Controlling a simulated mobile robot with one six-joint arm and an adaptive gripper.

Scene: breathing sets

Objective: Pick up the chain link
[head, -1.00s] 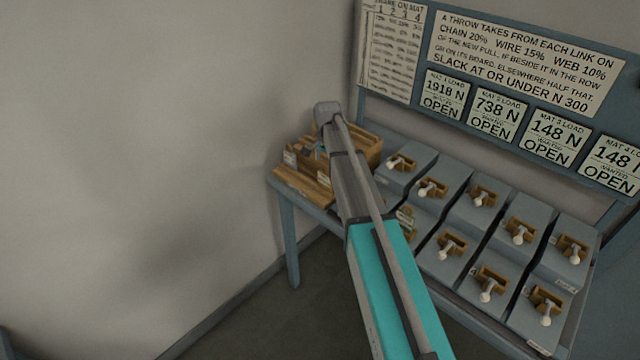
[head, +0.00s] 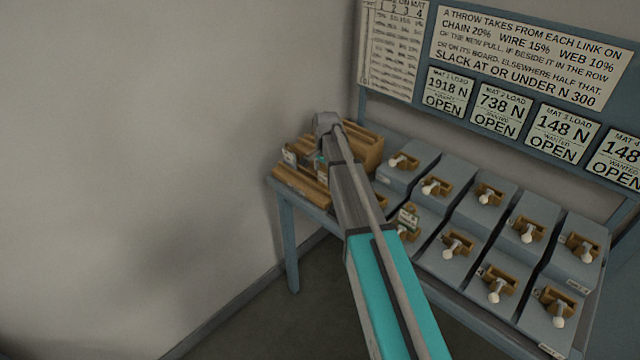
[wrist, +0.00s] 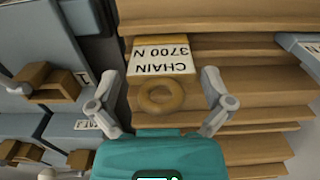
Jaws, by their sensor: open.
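The chain link (wrist: 161,62) is a wooden block with a white label reading CHAIN 3700 N, upside down in the wrist view, and a round ring (wrist: 161,96) at its near end. It lies by the wooden rack. My gripper (wrist: 166,80) is open, with one finger on each side of the block. I cannot tell whether either finger touches it. In the head view my arm ends over the wooden rack at the left end of the bench, and it hides most of the gripper and the link.
The stepped wooden rack (head: 362,146) stands near the wall. Grey boxes with wooden holders and white-knobbed levers (head: 490,195) fill the bench to the right. A signboard (head: 530,50) rises behind, with several load cards reading OPEN.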

